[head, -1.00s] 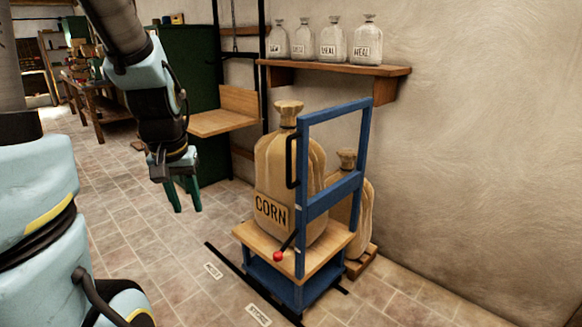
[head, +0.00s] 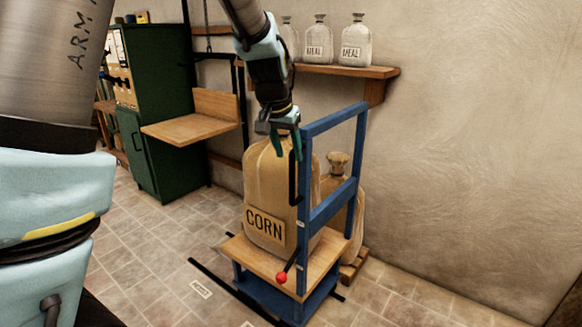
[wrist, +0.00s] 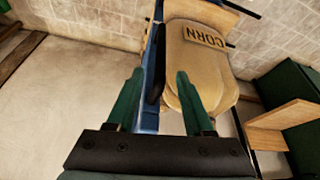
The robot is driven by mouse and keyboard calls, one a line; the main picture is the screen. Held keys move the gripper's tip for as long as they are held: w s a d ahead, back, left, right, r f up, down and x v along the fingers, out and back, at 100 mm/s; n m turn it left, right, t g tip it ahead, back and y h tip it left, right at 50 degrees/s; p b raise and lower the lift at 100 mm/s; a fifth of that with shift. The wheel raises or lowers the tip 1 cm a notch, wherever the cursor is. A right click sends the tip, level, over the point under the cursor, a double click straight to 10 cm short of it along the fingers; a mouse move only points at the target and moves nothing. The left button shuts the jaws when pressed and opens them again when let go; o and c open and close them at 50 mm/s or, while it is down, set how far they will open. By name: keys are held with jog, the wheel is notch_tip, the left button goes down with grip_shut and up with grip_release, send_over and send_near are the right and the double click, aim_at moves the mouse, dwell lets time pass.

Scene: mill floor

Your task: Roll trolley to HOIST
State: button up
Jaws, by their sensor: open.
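The trolley has a blue frame (head: 325,213), a wooden deck (head: 240,246) and a red-knobbed lever (head: 282,277). A black vertical handle (head: 293,180) is on the frame's near-left post. A large sack marked CORN (head: 264,223) stands upright on the deck. My gripper (head: 285,150) is open, pointing down, over the sack's top and near the handle's upper end. In the wrist view, the blue post (wrist: 150,115) and black handle show between and beyond my open fingers (wrist: 160,80). The fingers are not closed on anything. I cannot read any HOIST sign.
A second sack (head: 338,165) is behind the trolley by the wall. A shelf (head: 345,70) holds several small sacks. Tiled floor is open at left. Black floor strips lie beside the trolley.

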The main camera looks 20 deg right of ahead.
aim_at(291, 163)
jog(key=x, duration=0.6)
jog(key=shift+w+d+f+p, duration=0.1)
jog(key=shift+f+p, duration=0.25)
jog(key=shift+f, duration=0.05)
grip_shut()
dwell(1.0)
